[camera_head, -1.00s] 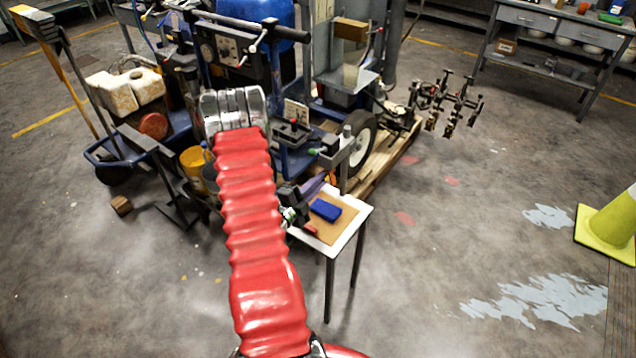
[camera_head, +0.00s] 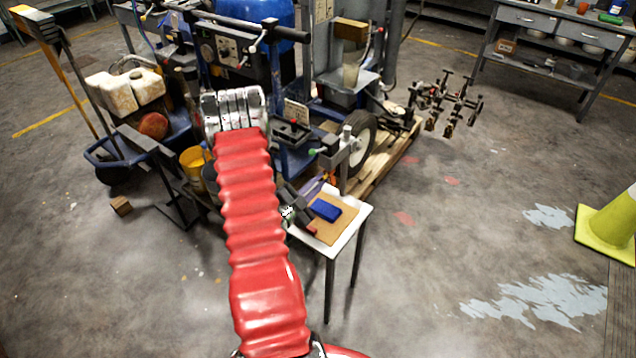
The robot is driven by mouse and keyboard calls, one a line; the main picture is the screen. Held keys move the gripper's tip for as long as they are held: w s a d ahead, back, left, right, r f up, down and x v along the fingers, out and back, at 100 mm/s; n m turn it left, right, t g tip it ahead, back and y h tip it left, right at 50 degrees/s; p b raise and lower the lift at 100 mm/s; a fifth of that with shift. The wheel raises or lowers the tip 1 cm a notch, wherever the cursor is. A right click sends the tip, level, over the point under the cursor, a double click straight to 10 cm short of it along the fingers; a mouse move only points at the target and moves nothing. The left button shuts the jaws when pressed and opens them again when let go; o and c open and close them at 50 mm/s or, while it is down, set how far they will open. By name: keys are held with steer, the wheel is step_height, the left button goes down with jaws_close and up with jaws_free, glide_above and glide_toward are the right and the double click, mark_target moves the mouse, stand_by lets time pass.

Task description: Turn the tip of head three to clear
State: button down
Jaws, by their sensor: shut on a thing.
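My gripper (camera_head: 291,202) shows only in part, as dark and pale pieces at the right edge of my red-sleeved arm, by the left side of a small table. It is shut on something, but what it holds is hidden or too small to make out. Just behind the table, a grey block on an upright post (camera_head: 345,160) has a small green end (camera_head: 313,151) pointing left. At the right, an assembly of several dark heads with brassy ends (camera_head: 446,106) stands out from the machine. I cannot tell which part is head three or how its tip is turned.
The small white-edged table (camera_head: 340,245) carries a brown board (camera_head: 330,231) and a blue block (camera_head: 325,210). The striper's wheel (camera_head: 361,143) and a wooden pallet (camera_head: 388,165) are behind it. A yellow cone (camera_head: 612,225) stands far right. The floor in front is clear.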

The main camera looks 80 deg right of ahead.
steer(key=n, duration=0.4)
stand_by(0.3)
steer(key=c, duration=1.8)
jaws_free()
steer(key=shift+o, duration=0.3)
steer(key=o, duration=0.5)
steer(key=shift+v, duration=3.45)
